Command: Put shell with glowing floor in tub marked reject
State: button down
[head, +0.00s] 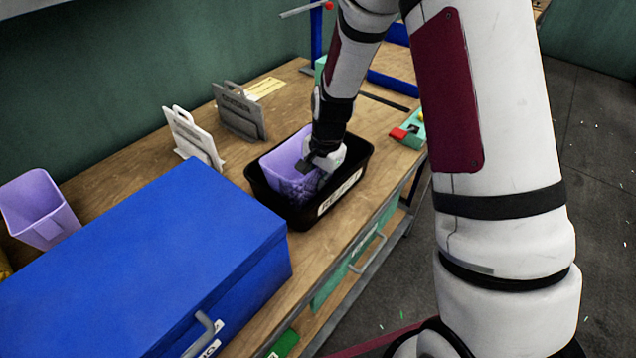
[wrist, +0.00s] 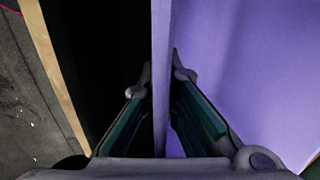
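A purple shell (head: 283,167) is inside the black tub (head: 254,190), whose label (head: 339,192) is partly readable and starts with "RE". My gripper (head: 322,165) is down at the shell's right side, inside the tub's outline. In the wrist view my gripper (wrist: 162,80) has one finger on each side of the shell's thin wall (wrist: 161,60), both tips close against it. The shell's inner face (wrist: 250,70) fills the right of that view. A second purple shell (head: 40,210) stands at the far left. No glow shows in either; their floors are hidden.
A large blue case (head: 150,260) with a grey handle fills the front left of the wooden bench. A white plate stand (head: 193,137) and a grey one (head: 240,112) stand behind the tub. A teal box with a red button (head: 408,131) is right of the tub.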

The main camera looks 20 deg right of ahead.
jog(key=shift+f, duration=0.25)
jog(key=shift+f, duration=0.2)
jog(key=c, duration=1.8)
grip_release()
jog(key=shift+r, duration=0.1)
jog(key=s+d+r+n, duration=0.1)
jog(key=s+r, duration=0.3)
jog(key=r, duration=0.6)
jog(key=s+r+n, duration=0.2)
jog(key=s+r, duration=0.1)
jog(key=r, duration=0.7)
jog(key=s+r+n+t, duration=0.1)
jog(key=s+r+n, duration=0.1)
jog(key=s, duration=0.5)
jog(key=s+r+n+t, duration=0.1)
jog(key=s+r+n, duration=0.2)
jog(key=s, duration=0.4)
jog(key=s+d+r+n, duration=0.1)
jog(key=s+r+n, duration=0.2)
jog(key=s, duration=0.4)
jog(key=shift+r+t+h, duration=0.4)
jog(key=shift+r, duration=0.1)
